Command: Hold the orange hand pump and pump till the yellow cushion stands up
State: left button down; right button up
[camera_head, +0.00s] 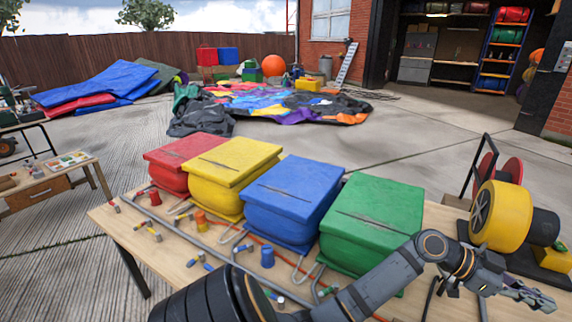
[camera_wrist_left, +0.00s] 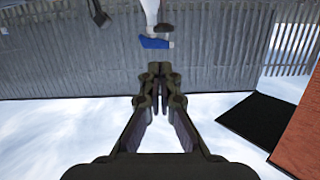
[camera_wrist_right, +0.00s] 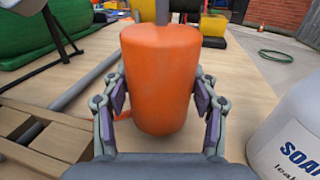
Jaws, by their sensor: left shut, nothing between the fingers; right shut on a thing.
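The orange hand pump (camera_wrist_right: 160,75) stands upright in the right wrist view, a fat cylinder with a grey rod rising from its top. My right gripper (camera_wrist_right: 161,100) is closed around it, one finger pad against each side. The yellow cushion (camera_head: 235,160) is a flat-topped, box-like shape on the table in the head view, between the red and blue ones and about level with them. My left gripper (camera_head: 532,296) is at the lower right of the head view, far from the yellow cushion. Its fingers meet, empty, in the left wrist view (camera_wrist_left: 155,72).
Red (camera_head: 182,155), blue (camera_head: 290,195) and green (camera_head: 372,215) cushions stand on the wooden table (camera_head: 120,222) with grey pipes and small coloured fittings. A yellow blower drum (camera_head: 498,215) stands at right. A white soap bottle (camera_wrist_right: 290,130) stands right of the pump.

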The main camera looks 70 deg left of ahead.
dwell(0.3)
pick_arm(q)
jog(key=r, duration=0.2)
jog(key=d+r, duration=0.1)
jog(key=r, duration=0.1)
jog(key=shift+r, duration=0.1)
jog(key=w+d+f, duration=0.1)
jog(key=w+d, duration=0.1)
jog(key=w+d+f, duration=0.2)
jog(key=d, duration=0.1)
jog(key=w+d+f, duration=0.1)
jog(key=d+f, duration=0.1)
jog(key=shift+w+d, duration=0.35)
jog(key=shift+w, duration=0.05)
jog(key=shift+f, duration=0.65)
